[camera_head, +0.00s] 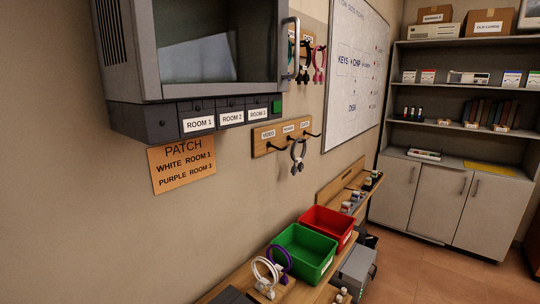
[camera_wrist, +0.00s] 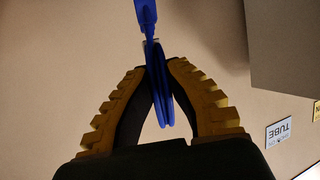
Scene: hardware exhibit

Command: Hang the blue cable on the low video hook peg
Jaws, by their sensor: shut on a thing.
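My gripper (camera_wrist: 157,62) shows only in the wrist view, its yellow ridged fingers closed on the blue cable (camera_wrist: 147,14). The cable's flat end sticks out beyond the fingertips at the top, and its loops hang between the fingers. Neither my gripper nor the blue cable shows in the head view. There, the low wooden hook board (camera_head: 258,143) is on the wall with labelled pegs. The video label (camera_head: 268,134) is at its left end, and the video peg (camera_head: 278,149) below it looks empty. A grey cable (camera_head: 298,157) hangs on a peg further right.
A grey cabinet (camera_head: 122,112) with room labels juts from the wall at upper left. An upper rack holds black and pink cables (camera_head: 320,64). Green (camera_head: 303,252) and red (camera_head: 327,228) bins and a stand with white and purple cables are below. A tube label (camera_wrist: 278,131) shows in the wrist view.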

